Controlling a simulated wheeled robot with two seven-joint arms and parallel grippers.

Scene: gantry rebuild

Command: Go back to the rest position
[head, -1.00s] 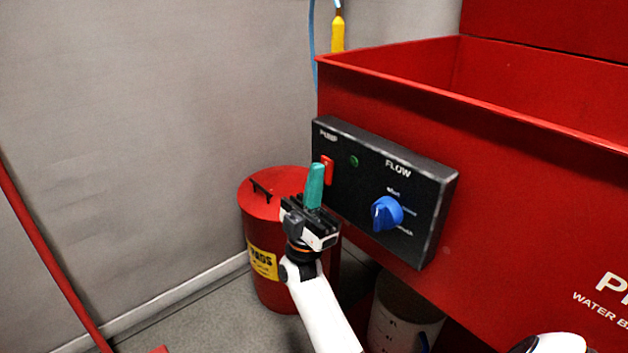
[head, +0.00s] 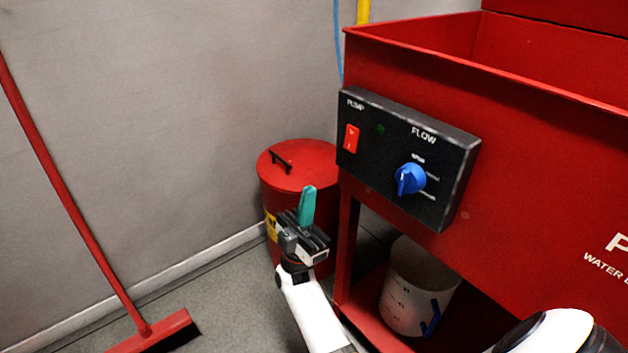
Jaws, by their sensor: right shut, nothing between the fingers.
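My right gripper (head: 307,206) has teal fingers that are shut with nothing between them. It points upward in front of the red lidded bin, to the left of and below the black control panel (head: 408,158), and is apart from the panel. The panel carries a red pump switch (head: 351,138), a dark green lamp (head: 380,129) and a blue flow knob (head: 410,179). My left gripper is not in view.
The red wash tank (head: 520,150) fills the right side. A white bucket (head: 408,290) stands on the shelf below it. The red bin (head: 297,165) stands behind my gripper. A red broom (head: 70,205) leans at the left. Floor between broom and bin is clear.

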